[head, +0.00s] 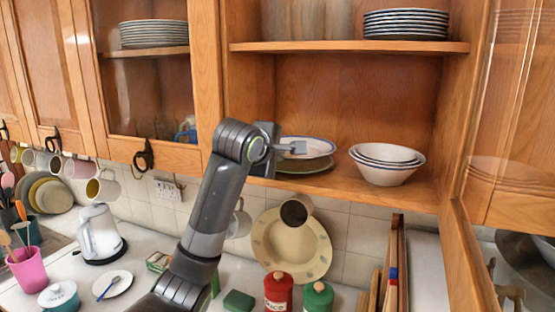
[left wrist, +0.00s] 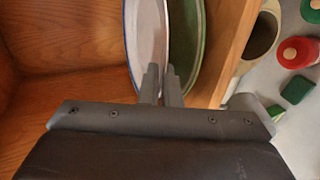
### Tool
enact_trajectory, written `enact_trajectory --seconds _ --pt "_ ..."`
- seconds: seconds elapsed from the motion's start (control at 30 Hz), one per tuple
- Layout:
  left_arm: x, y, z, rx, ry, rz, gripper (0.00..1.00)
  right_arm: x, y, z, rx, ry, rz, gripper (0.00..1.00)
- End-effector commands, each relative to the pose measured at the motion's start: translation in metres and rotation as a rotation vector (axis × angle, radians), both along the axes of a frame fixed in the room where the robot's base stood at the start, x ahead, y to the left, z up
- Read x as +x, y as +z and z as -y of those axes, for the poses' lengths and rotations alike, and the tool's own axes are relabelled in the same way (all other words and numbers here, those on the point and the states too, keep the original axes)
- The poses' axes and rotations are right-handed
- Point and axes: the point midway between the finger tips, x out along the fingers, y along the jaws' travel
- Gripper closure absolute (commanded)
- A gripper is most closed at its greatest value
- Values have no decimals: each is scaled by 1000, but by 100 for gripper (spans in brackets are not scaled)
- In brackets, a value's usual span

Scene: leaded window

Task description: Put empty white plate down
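The empty white plate (head: 318,146) has a blue rim and is in the open cupboard, over the lower shelf. It also shows in the left wrist view (left wrist: 147,40). My left gripper (head: 297,148) reaches in from the left, and its fingers (left wrist: 162,86) are closed around the plate's near edge. A greenish plate (head: 305,167) lies just below the white plate; its green face shows in the left wrist view (left wrist: 190,40). A narrow gap seems to show between the two plates; I cannot tell whether they touch farther back. My right gripper is not in view.
A stack of white bowls (head: 387,163) stands right of the plates on the lower shelf. Stacked plates (head: 405,24) stand on the upper shelf (head: 350,47). The open glass door (head: 480,200) is at right. Mugs hang below the cupboard; red and green canisters (head: 278,292) stand on the counter.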

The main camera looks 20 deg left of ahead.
Motion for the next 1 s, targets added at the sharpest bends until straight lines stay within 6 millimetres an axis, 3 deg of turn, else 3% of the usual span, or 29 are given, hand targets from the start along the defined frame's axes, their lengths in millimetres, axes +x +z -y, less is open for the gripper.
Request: enact_trajectory --seconds 0.2,0.6,0.77,1.0 --pt "0 -19 0 0 0 4 100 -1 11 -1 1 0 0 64" --pt "0 -24 0 0 0 5 100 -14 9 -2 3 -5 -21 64" --pt "0 -25 0 0 0 1 76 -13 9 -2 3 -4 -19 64" --pt "0 -24 0 0 0 1 75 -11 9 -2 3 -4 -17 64"
